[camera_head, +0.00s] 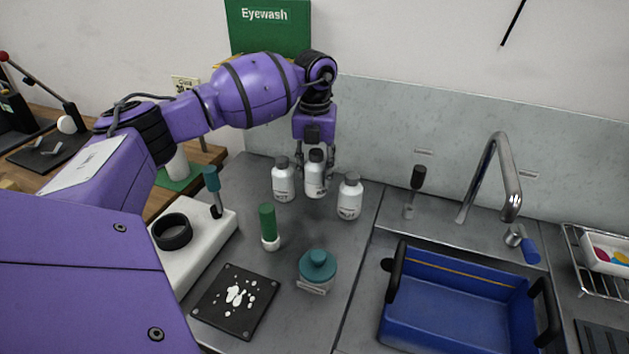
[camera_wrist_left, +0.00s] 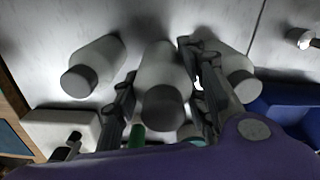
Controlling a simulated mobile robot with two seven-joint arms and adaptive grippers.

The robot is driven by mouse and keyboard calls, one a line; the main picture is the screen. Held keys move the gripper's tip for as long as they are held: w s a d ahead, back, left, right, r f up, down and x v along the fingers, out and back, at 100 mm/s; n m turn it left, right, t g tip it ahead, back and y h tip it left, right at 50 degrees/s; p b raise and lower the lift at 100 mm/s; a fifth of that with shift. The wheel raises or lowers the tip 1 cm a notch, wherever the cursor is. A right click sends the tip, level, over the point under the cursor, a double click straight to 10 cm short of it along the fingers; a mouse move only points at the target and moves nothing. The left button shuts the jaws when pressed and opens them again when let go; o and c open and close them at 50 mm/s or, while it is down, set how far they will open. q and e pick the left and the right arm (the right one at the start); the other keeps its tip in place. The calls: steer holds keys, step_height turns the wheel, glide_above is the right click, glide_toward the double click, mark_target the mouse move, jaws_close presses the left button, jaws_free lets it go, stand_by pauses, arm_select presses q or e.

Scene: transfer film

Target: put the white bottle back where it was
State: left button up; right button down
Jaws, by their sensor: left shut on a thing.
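Three white bottles with dark grey caps stand in a row at the back of the grey counter. My left gripper (camera_head: 315,160) points down and is shut on the middle white bottle (camera_head: 315,182). In the left wrist view this bottle (camera_wrist_left: 163,72) is between the two fingers (camera_wrist_left: 160,100). Another white bottle (camera_head: 283,184) is just left of it, and a third (camera_head: 349,200) is to the right and slightly nearer. The held bottle looks upright. I cannot tell whether its base touches the counter. My right gripper is not in view.
A green-capped tube (camera_head: 268,228), a teal-lidded jar (camera_head: 317,270) and a black plate (camera_head: 238,300) with white pieces stand in front. A white device (camera_head: 205,240) is at left. A blue basin (camera_head: 455,300) and a tap (camera_head: 495,180) are at right.

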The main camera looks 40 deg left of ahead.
mark_target(315, 151)
arm_select(q)
steer(key=shift+f, duration=1.95)
steer(key=shift+f, duration=0.2)
steer(key=o, duration=1.5)
steer(key=shift+c, duration=0.2)
steer(key=shift+r, duration=0.15)
step_height(315, 151, up, 12)
